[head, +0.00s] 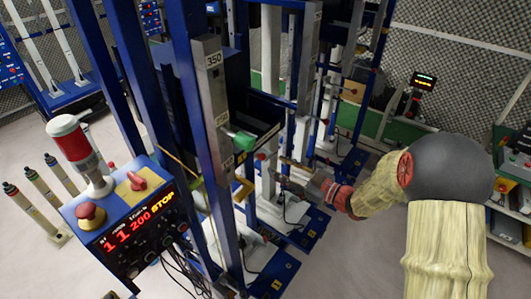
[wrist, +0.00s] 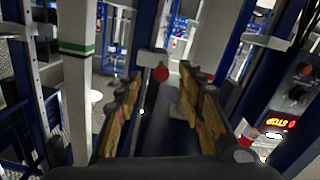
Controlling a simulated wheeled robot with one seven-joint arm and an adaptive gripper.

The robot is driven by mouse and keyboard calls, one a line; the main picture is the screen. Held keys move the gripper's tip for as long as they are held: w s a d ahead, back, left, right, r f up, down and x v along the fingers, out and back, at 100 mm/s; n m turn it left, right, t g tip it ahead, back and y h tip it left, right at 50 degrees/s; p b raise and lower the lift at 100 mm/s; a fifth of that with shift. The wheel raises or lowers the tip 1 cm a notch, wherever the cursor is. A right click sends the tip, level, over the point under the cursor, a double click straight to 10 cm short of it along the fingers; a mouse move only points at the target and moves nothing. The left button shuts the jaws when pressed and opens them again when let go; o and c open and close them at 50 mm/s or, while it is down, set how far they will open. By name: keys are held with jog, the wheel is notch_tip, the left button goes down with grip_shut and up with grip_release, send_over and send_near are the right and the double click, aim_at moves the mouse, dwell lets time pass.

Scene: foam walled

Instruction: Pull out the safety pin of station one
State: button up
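My gripper (head: 284,171) reaches in from the right toward the blue station frame. In the wrist view my gripper (wrist: 160,88) is open, with its tan-padded fingers apart on both sides. A red ball knob (wrist: 161,74) on a pale block shows between the fingertips, seemingly just beyond them and not gripped. In the head view a small red knob (head: 260,156) sits just left of my fingertips; it looks like the same knob. The pin's shaft is hidden, and I cannot tell whether the fingers touch the knob.
A green knob (head: 243,141) sticks out from the grey post (head: 215,95) marked 350. More blue frames stand behind. Bare floor lies at the lower right.

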aim_at(265, 158)
jog(key=shift+a+r+y, duration=0.3)
jog(key=shift+a+r, duration=0.1)
jog(key=shift+r, duration=0.2)
jog(key=b+x, duration=0.1)
jog(key=x, duration=0.6)
jog(key=shift+a+b, duration=0.1)
jog(key=shift+b, duration=0.3)
jog(key=shift+c, duration=0.9)
jog(key=c, duration=0.8)
grip_shut()
